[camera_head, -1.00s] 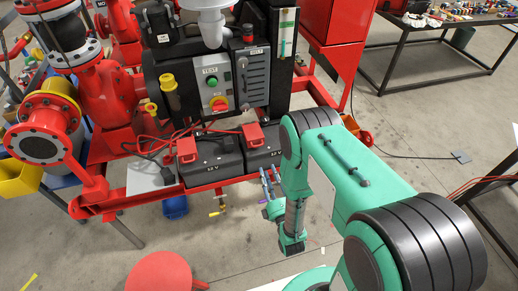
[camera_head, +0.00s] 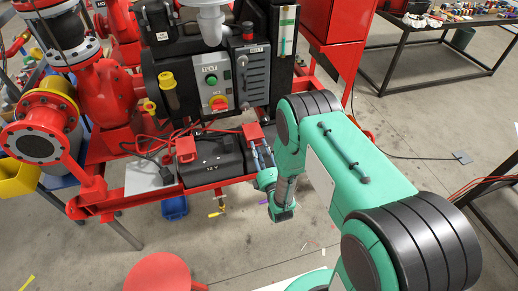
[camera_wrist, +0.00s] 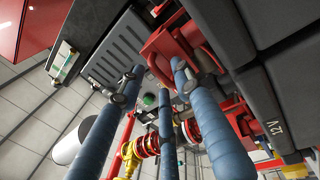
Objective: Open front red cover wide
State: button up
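Two black 12 V batteries stand side by side on the red skid, each with a red cover on top. The left cover (camera_head: 186,150) is on the left battery (camera_head: 215,158). The right cover (camera_head: 253,130) is on the right battery, which is largely hidden behind my arm. My gripper (camera_head: 262,152) is at the front of the right battery, fingertips just below and in front of the right cover. In the wrist view, the blue-grey fingers (camera_wrist: 158,85) are spread, with the red cover (camera_wrist: 165,45) close beyond their tips. Contact cannot be told.
Red cables (camera_head: 190,132) run behind the left battery. A yellow-handled valve (camera_head: 217,212) hangs below the skid's front rail.

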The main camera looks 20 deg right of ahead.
jog(key=shift+w, duration=0.15)
grip_shut()
jog(key=shift+r, duration=0.15)
